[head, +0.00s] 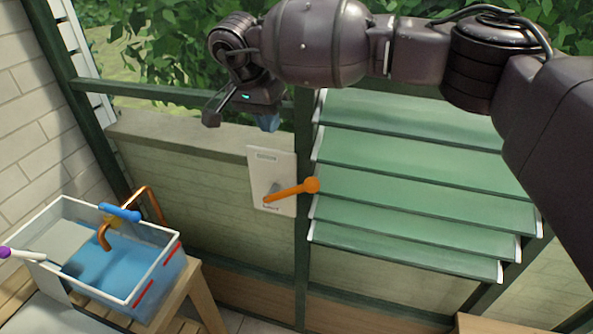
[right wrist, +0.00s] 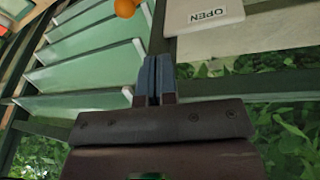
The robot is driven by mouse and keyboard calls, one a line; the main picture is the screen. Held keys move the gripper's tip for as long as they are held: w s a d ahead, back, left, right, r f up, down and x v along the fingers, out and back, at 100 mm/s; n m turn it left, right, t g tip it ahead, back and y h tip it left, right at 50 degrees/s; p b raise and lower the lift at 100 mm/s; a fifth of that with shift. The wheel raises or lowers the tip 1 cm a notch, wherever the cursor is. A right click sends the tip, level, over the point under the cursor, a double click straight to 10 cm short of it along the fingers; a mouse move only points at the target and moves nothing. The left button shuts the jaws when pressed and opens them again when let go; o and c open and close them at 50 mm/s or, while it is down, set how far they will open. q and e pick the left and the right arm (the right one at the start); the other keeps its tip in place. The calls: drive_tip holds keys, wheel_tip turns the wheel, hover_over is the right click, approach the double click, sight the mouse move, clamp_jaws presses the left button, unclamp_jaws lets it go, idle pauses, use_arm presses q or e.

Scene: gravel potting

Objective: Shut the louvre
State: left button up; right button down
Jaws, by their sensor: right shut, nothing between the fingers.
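The louvre (head: 420,150) is a stack of green slats in a dark green frame at the right of the head view. The slats are tilted, with their edges standing out; they also show in the right wrist view (right wrist: 85,75). A white plate (head: 285,170) left of the slats carries an orange lever (head: 290,192) with a round knob, pointing right and slightly up. In the right wrist view the plate (right wrist: 185,14) reads OPEN, and the knob (right wrist: 126,8) is partly cut off. My right gripper (head: 268,122) is shut and empty, above the plate and apart from the lever. Its fingertips (right wrist: 156,62) show closely in the wrist view.
A clear-walled tub (head: 150,285) of blue water, with a copper spout (head: 104,236) and blue handle (head: 120,212), stands lower left on a wooden stand (head: 205,290). A wall ledge (head: 180,137) runs below my right gripper. Leaves fill the background.

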drive_tip(key=shift+s+d+n, duration=0.2)
drive_tip(key=shift+d+n, duration=0.2)
drive_tip(key=shift+n, duration=0.1)
use_arm(q)
drive_tip(key=shift+s, duration=0.1)
use_arm(e)
drive_tip(key=p+x, duration=0.1)
drive_tip(key=x, duration=0.9)
drive_tip(key=shift+s+d+p, duration=0.1)
drive_tip(key=shift+p, duration=0.3)
drive_tip(key=shift+s+d+f+p, duration=0.3)
drive_tip(key=shift+d+f, duration=0.1)
drive_tip(key=shift+f, duration=0.15)
drive_tip(key=shift+s+d+f+p, duration=0.25)
drive_tip(key=shift+d+f, duration=0.1)
drive_tip(key=shift+f, duration=0.25)
drive_tip(key=shift+s+d+f, duration=0.15)
drive_tip(key=shift+f, duration=0.2)
use_arm(q)
drive_tip(key=shift+s+r, duration=0.4)
drive_tip(key=shift+r, duration=0.45)
drive_tip(key=shift+f, duration=0.15)
use_arm(e)
drive_tip(key=shift+d+f, duration=0.1)
